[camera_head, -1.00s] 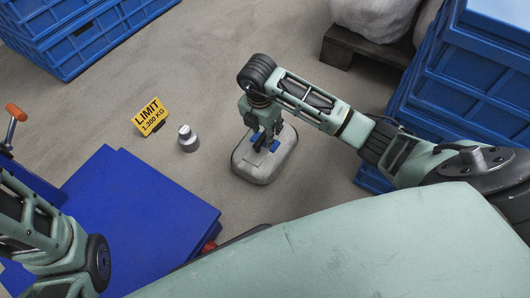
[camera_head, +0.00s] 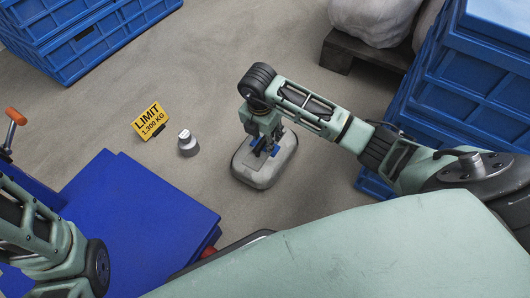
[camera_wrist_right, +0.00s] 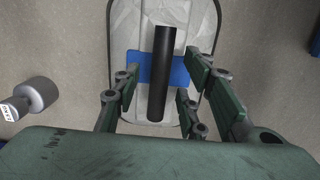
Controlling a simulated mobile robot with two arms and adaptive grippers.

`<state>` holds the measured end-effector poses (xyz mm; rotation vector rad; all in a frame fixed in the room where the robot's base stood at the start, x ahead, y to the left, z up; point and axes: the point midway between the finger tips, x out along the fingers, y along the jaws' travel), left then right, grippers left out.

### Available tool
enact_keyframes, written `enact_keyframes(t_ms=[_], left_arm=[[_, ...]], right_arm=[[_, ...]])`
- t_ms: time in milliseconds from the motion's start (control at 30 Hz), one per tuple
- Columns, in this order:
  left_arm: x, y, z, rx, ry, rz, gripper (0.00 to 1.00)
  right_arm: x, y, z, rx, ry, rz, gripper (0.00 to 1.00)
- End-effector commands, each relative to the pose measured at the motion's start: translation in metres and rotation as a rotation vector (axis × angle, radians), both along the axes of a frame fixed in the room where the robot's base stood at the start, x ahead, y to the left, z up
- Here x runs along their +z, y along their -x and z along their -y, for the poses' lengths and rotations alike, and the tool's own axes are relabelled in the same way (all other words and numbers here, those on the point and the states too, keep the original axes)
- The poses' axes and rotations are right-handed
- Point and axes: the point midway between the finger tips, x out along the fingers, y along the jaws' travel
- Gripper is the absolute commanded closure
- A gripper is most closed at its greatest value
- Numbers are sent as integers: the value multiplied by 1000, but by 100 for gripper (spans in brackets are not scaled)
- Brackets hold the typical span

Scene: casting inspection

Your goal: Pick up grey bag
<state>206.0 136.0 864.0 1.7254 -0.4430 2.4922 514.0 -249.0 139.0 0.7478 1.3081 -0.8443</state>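The grey bag (camera_head: 268,174) lies on the floor in the middle of the head view. In the right wrist view the bag (camera_wrist_right: 182,14) shows a blue patch (camera_wrist_right: 143,67) and a black bar-shaped handle (camera_wrist_right: 162,75) across it. My right gripper (camera_head: 264,150) is over the bag, pointing down. In the wrist view my right gripper (camera_wrist_right: 165,82) is open, with one finger on each side of the handle and gaps between. I cannot tell how high the fingertips are above the bag. My left arm shows at the lower left, but its gripper is out of view.
Blue crates (camera_head: 462,75) are stacked at right, with another blue crate (camera_head: 82,40) at upper left. A blue platform (camera_head: 140,220) lies at lower left.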

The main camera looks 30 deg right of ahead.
Motion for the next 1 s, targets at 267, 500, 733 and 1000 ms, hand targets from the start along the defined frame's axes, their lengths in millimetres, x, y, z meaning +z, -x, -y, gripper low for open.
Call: enact_keyframes(t_ms=[267,500,733,1000], left_arm=[[0,-1,0,1,0,-1,100],[0,-1,0,1,0,-2,100],[0,-1,0,1,0,-2,100],[0,-1,0,1,0,-2,100]], right_arm=[[0,0,0,0,0,0,78],[0,0,0,0,0,0,99],[0,0,0,0,0,0,100],[0,0,0,1,1,-1,100]])
